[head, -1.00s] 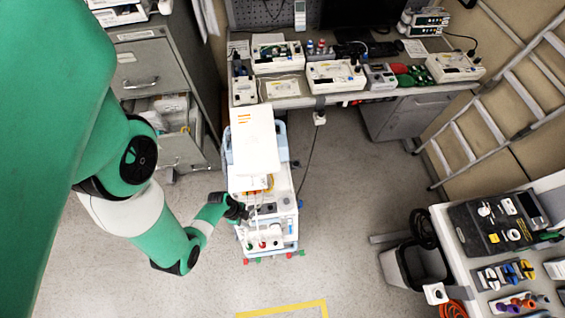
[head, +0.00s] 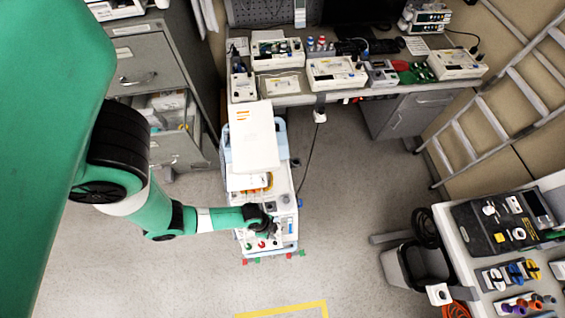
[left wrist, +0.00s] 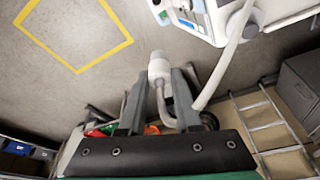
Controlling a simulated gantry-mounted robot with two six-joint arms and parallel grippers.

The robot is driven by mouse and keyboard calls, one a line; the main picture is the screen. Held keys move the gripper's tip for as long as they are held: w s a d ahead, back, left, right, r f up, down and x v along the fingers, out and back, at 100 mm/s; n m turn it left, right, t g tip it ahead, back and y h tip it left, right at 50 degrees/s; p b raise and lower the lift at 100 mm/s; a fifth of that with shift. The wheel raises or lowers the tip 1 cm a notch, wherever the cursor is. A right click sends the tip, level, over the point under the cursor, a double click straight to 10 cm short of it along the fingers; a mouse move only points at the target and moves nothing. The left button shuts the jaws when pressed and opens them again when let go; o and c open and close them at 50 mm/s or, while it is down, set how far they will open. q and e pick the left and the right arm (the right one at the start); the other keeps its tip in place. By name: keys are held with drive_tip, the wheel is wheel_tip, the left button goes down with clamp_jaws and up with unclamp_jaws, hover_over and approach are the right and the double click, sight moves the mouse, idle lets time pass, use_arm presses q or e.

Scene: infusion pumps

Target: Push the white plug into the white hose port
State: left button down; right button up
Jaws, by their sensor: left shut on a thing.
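My left gripper (head: 272,229) is over the front of the white pump machine (head: 283,184) in the head view. In the left wrist view the left gripper (left wrist: 160,85) is shut on the white plug (left wrist: 158,67), whose rounded end sticks out past the fingertips. A white hose (left wrist: 226,72) bends away from the plug and runs up to the right, in front of the machine (left wrist: 222,14). In the wrist view the plug is apart from the machine. I cannot make out the white hose port in either view. My right gripper is not in view.
The machine stands on open floor (head: 345,220), with coloured feet around its base. A bench (head: 300,99) with several pumps is behind it. A filing cabinet (head: 150,65) with an open drawer is at left. A ladder (head: 490,110), bin (head: 418,265) and parts table are at right.

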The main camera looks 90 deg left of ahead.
use_arm(q)
wheel_tip(320, 180, down, 28)
drive_tip(key=b, duration=2.4)
drive_tip(key=shift+s+b, duration=0.15)
drive_tip(key=shift+b, duration=0.2)
drive_tip(key=shift+f+b, duration=1.4)
drive_tip(key=shift+f, duration=0.2)
drive_tip(key=c, duration=0.5)
unclamp_jaws()
drive_tip(key=p+v, duration=0.6)
drive_tip(key=v, duration=0.5)
drive_tip(key=shift+r, duration=0.3)
